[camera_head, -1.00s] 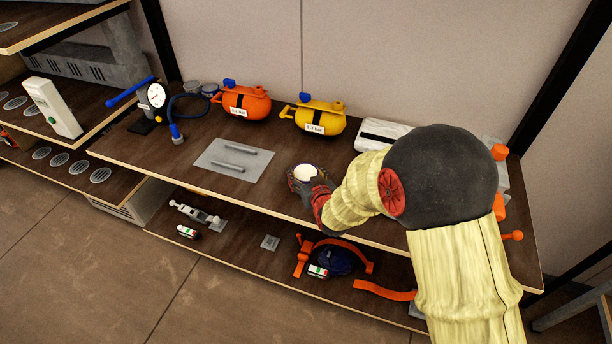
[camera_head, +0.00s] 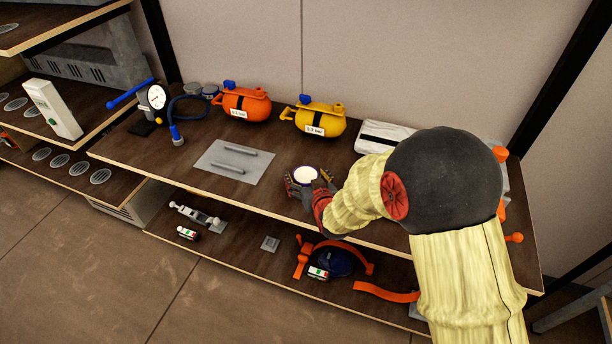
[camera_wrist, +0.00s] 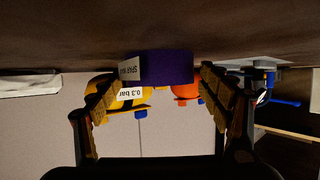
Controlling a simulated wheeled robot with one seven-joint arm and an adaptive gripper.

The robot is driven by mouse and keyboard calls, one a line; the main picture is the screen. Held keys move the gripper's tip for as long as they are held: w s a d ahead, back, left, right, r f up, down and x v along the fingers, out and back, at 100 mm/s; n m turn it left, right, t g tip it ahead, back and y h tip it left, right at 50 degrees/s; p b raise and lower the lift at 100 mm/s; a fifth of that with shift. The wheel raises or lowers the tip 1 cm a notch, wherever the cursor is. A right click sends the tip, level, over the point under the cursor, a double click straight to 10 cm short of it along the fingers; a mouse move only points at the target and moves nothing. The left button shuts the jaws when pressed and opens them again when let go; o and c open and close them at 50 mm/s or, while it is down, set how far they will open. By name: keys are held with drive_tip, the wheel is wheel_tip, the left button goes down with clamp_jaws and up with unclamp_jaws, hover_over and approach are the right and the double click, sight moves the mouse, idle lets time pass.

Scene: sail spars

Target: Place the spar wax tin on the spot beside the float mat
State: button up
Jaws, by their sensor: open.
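The spar wax tin (camera_head: 306,174) has a round white top with a purple rim and stands on the upper shelf, right of a grey mat (camera_head: 208,163). In the wrist view its purple side (camera_wrist: 165,67) and "SPAR WAX" label show upside down, against the shelf surface. My gripper (camera_head: 309,184) is open, with one finger on each side of the tin; in the wrist view gaps show between tin and fingers. I cannot tell whether the grey mat, which carries two bars, is the float mat. Any marked spot under the tin is hidden.
Orange (camera_head: 244,103) and yellow (camera_head: 320,118) floats stand behind the tin. A white folded pack (camera_head: 383,135) lies at the back right, near my arm. A gauge (camera_head: 156,97) with a hose stands left. The lower shelf holds orange straps (camera_head: 387,292) and a small grey square (camera_head: 270,243).

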drive_tip(key=p+v, duration=0.2)
drive_tip(key=v, duration=0.8)
drive_tip(key=shift+p+v, duration=0.3)
drive_tip(key=shift+v, duration=0.45)
drive_tip(key=s+d+r+m+g+h, duration=0.1)
drive_tip(key=s+d+r+g, duration=0.1)
drive_tip(key=d+r, duration=0.45)
drive_tip(key=s+d+r+g+h, duration=0.1)
drive_tip(key=s+d+r, duration=0.2)
drive_tip(key=s, duration=0.5)
drive_tip(key=s+d+r+m+g, duration=0.1)
drive_tip(key=s+d+r+g, duration=0.1)
drive_tip(key=s, duration=0.6)
drive_tip(key=s+d+r+m+g+h, duration=0.1)
drive_tip(key=s+d+r, duration=0.3)
drive_tip(key=s, duration=0.5)
wheel_tip(320, 180, up, 2)
drive_tip(key=shift+d+r+g+h, duration=0.15)
drive_tip(key=shift+d+g+h, duration=0.2)
drive_tip(key=shift+g, duration=0.25)
drive_tip(key=shift+s, duration=0.1)
drive_tip(key=shift+c, duration=0.3)
